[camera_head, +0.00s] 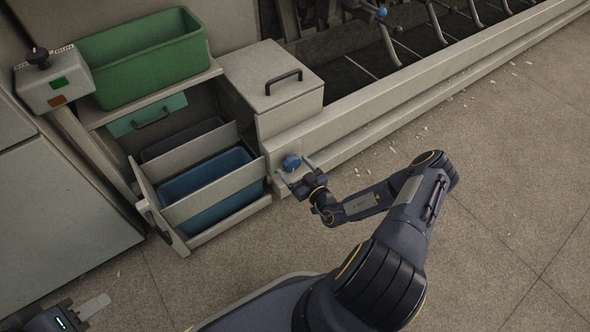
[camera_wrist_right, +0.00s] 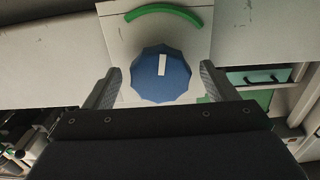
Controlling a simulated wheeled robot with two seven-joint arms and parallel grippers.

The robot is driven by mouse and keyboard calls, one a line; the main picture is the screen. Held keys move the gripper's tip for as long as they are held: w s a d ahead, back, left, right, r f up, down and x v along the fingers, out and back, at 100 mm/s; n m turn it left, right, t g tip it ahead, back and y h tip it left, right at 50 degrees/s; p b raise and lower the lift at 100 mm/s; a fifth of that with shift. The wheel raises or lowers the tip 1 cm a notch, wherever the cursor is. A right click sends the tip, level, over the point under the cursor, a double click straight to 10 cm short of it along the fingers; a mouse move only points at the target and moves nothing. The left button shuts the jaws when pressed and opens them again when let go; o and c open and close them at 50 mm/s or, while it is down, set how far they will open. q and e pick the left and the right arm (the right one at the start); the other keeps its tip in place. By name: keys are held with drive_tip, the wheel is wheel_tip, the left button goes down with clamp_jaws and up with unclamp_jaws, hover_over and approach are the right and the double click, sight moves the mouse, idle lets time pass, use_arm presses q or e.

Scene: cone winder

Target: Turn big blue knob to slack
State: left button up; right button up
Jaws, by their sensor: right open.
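The big blue knob (camera_head: 291,162) sits low on the front face of the machine's pale end block. In the right wrist view the faceted knob (camera_wrist_right: 160,82) carries a white mark that points almost straight up toward a green arc (camera_wrist_right: 165,11) on its plate. My right gripper (camera_head: 295,170) is open, with one finger on each side of the knob; it also shows in the right wrist view (camera_wrist_right: 160,78). Gaps show between the fingers and the knob in the wrist view. My left gripper (camera_head: 92,306) is at the lower left, away from the machine, its opening unclear.
An open drawer with a blue bin (camera_head: 205,186) stands left of the knob, close to my right gripper. A green bin (camera_head: 142,55) and a switch box (camera_head: 54,80) are above it. A lidded box (camera_head: 270,78) is above the knob. The floor at right is open, with scattered pale scraps.

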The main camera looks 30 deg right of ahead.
drive_tip(key=shift+w, duration=0.2)
drive_tip(key=shift+c, duration=0.5)
drive_tip(key=c, duration=0.9)
